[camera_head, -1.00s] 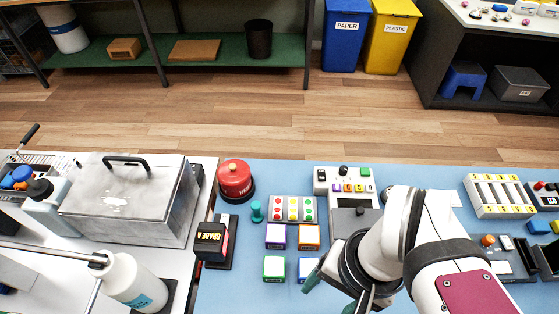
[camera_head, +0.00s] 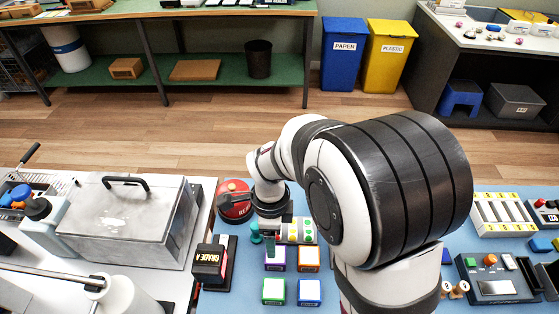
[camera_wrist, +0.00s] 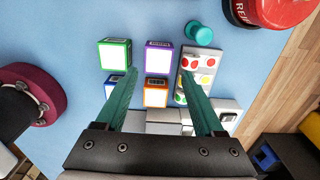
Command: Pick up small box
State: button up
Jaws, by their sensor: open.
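Several small white-topped boxes stand on the blue mat in a two-by-two group: a purple one (camera_head: 275,259), an orange one (camera_head: 309,259), a green one (camera_head: 274,292) and a blue one (camera_head: 309,293). The wrist view also shows the purple box (camera_wrist: 158,58), the orange box (camera_wrist: 155,97), the green box (camera_wrist: 115,55) and the blue box (camera_wrist: 112,83). My gripper (camera_wrist: 158,75) is open and empty, its green fingers spread above the group. The left finger partly covers the blue box. The right finger is over the dotted card (camera_wrist: 203,62).
A teal peg-like piece (camera_head: 256,233) and a red round button (camera_head: 234,205) stand close to the group. A black "GRADE A" stamp (camera_head: 209,262) is at its left. My arm hides the mat's middle right. A metal box (camera_head: 120,220) stands on the left bench.

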jog(key=f, duration=1)
jog(key=shift+s+d+f, duration=0.1)
jog(key=shift+d+f, duration=0.05)
jog(key=shift+d, duration=0.15)
jog(key=c, duration=1)
jog(key=shift+d+r, duration=0.15)
jog(key=shift+r, duration=2.15)
jog(key=s+d+r, duration=0.2)
jog(key=d+r, duration=0.4)
jog(key=d, duration=0.5)
jog(key=n, duration=1.8)
send_near(276, 257)
jog(key=s+a, duration=0.4)
jog(key=a, duration=0.1)
jog(key=shift+d+f, duration=0.2)
jog(key=shift+f, duration=2.3)
